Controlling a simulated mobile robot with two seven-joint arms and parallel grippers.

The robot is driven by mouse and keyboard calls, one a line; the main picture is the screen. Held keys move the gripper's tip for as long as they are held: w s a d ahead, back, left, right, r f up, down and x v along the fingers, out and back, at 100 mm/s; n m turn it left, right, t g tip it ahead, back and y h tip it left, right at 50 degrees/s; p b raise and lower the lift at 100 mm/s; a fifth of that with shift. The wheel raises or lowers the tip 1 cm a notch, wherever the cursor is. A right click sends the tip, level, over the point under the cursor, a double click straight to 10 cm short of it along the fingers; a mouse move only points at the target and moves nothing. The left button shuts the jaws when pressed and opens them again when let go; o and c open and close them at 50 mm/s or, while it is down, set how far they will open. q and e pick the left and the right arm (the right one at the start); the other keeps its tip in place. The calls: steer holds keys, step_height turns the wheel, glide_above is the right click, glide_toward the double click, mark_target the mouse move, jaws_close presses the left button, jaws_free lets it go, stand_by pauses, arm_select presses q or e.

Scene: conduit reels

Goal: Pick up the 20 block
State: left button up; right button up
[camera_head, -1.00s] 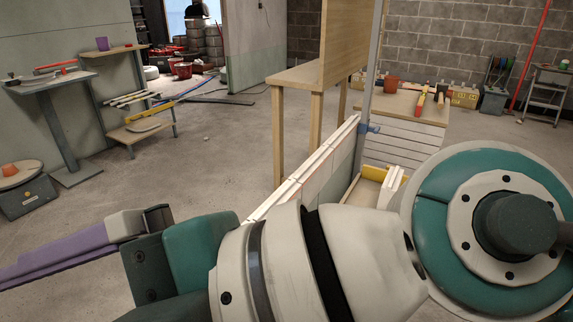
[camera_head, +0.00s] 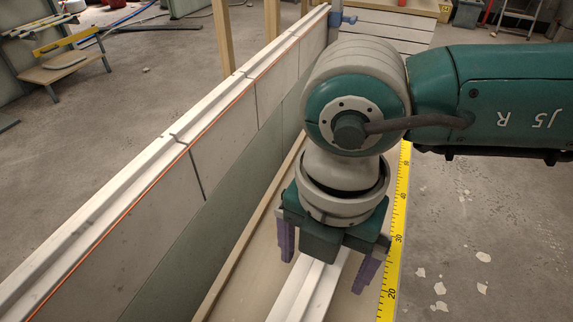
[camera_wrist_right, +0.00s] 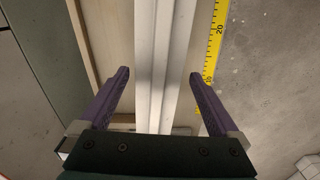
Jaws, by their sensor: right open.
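Long white strips (camera_head: 308,292) lie side by side on a wooden board beneath my right gripper (camera_head: 322,277). A yellow measuring scale (camera_head: 397,235) runs along their right side, with its 20 mark near the bottom of the head view. I see no block labelled 20, and cannot tell whether the strips are it. My right gripper points down, its purple fingers open on either side of the strips. In the right wrist view the strips (camera_wrist_right: 160,40) pass between the open fingers (camera_wrist_right: 159,73) with gaps on both sides. My left gripper is out of view.
A low panelled wall (camera_head: 225,125) with a white top rail and an orange line runs diagonally to the left of the board. A wooden edge strip (camera_head: 240,252) lies between it and the white strips. A shelf stand (camera_head: 60,65) is at the far left.

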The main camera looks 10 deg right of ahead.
step_height(320, 180, down, 5)
steer(key=b, duration=0.3)
steer(key=shift+w, duration=0.1)
steer(key=shift+c, duration=0.8)
steer(key=c, duration=1.4)
steer(key=shift+w+a+r, duration=0.1)
steer(key=shift+r, duration=0.05)
